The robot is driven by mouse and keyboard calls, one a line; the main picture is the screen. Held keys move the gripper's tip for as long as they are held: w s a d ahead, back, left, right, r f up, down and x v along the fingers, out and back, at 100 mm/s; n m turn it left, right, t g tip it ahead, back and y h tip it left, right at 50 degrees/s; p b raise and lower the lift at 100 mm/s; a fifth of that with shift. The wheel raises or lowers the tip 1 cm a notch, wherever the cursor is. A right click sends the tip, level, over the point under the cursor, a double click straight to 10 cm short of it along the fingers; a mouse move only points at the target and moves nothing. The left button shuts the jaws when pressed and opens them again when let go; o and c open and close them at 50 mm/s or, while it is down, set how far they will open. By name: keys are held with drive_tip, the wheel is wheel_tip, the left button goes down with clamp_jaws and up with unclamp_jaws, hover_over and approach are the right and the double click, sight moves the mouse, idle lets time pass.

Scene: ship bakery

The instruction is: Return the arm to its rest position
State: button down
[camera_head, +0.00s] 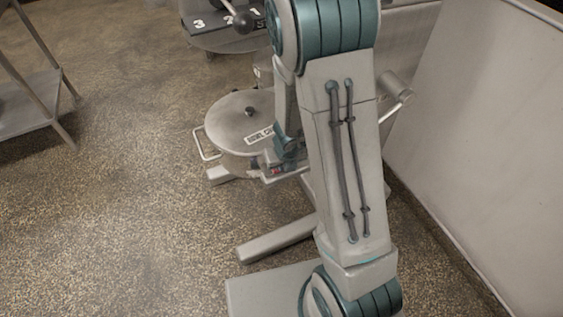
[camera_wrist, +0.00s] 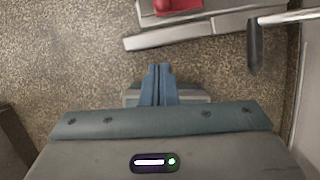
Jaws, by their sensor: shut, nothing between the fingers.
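My gripper (camera_wrist: 159,72) shows in the wrist view with its two blue-grey fingers together, shut and empty. It points over the speckled floor, just short of a pale metal base bar. In the head view my arm rises through the middle right of the picture, bent, with teal joints.
A round lidded metal bowl (camera_head: 236,112) with a side handle stands behind my arm. A machine with a numbered dial plate (camera_head: 222,22) is at the top. A metal table (camera_head: 30,105) is at left, a pale wall (camera_head: 480,120) at right. The left floor (camera_head: 120,220) is clear.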

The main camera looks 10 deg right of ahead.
drive_tip(key=shift+s+r, duration=0.15)
drive_tip(key=shift+r, duration=0.3)
idle(0.4)
drive_tip(key=s+a+r+n+y+p, duration=0.1)
drive_tip(key=s+a+r+n+y, duration=0.1)
drive_tip(key=r+n, duration=0.65)
drive_tip(key=s+a+r+n+y+p, duration=0.1)
drive_tip(key=s+a+r+n+y, duration=0.15)
drive_tip(key=r+n, duration=0.6)
drive_tip(key=s+d+r+n+h, duration=0.2)
drive_tip(key=s+d+r+n, duration=0.1)
drive_tip(key=n, duration=0.6)
drive_tip(key=s+d+r+n+h+p, duration=0.1)
drive_tip(key=s+d+r+n+h, duration=0.1)
drive_tip(key=s+r+n, duration=0.3)
drive_tip(key=s+d+n, duration=0.1)
drive_tip(key=s+n, duration=0.2)
drive_tip(key=shift+s+d+r+n+g+h, duration=0.2)
drive_tip(key=shift+d+r+n+g+h, duration=0.1)
drive_tip(key=shift+n+h, duration=0.1)
